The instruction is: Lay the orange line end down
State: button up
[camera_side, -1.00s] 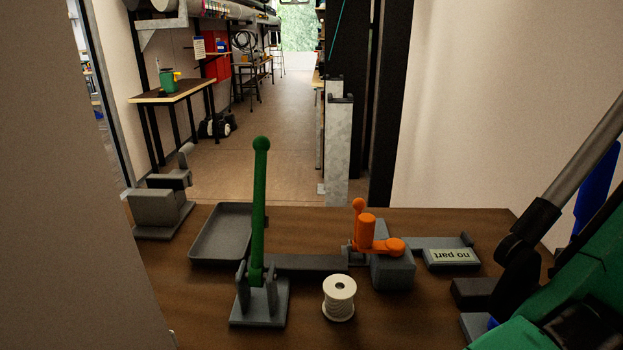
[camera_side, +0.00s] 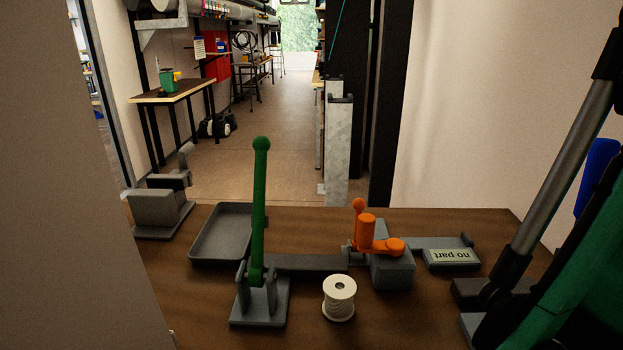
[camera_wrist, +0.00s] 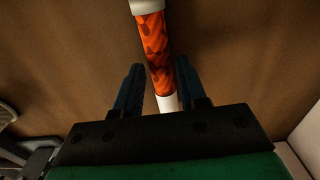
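The orange line end (camera_wrist: 155,50) shows in the wrist view as a thick orange length with a dark pattern. It has a white band at the top of the picture and a white part (camera_wrist: 167,103) near my palm. My gripper (camera_wrist: 160,75) has one dark finger on each side of it, close against it, and appears shut on it. The line end looks wider towards the top, so it seems tilted with that part nearer the camera. Its far part is cut off by the frame. In the side view neither my gripper nor the line end shows.
On the brown bench stand a green lever (camera_side: 259,210), a white spool (camera_side: 340,298), a grey tray (camera_side: 194,248), a grey block with orange handle (camera_side: 367,231), a "no part" plate (camera_side: 452,257) and a grey fixture (camera_side: 155,208). Bare bench shows at the front centre.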

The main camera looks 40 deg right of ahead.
jog(key=shift+o, duration=1.1)
jog(key=shift+r, duration=0.1)
jog(key=shift+r, duration=5.8)
jog(key=w+d+m+t, duration=0.2)
jog(key=w+d, duration=0.3)
jog(key=w, duration=0.3)
jog(key=w+d+m+t+y, duration=0.1)
jog(key=w+d+m+t, duration=0.2)
jog(key=w+d, duration=0.3)
jog(key=shift+w+m+y, duration=0.3)
jog(key=shift+w+m, duration=0.55)
jog(key=shift+m, duration=0.05)
jog(key=shift+o, duration=0.5)
jog(key=w+d+m+t+h, duration=0.1)
jog(key=w+d+m+t, duration=0.1)
jog(key=d, duration=0.5)
jog(key=shift+w+r+h, duration=0.3)
jog(key=shift+r, duration=0.05)
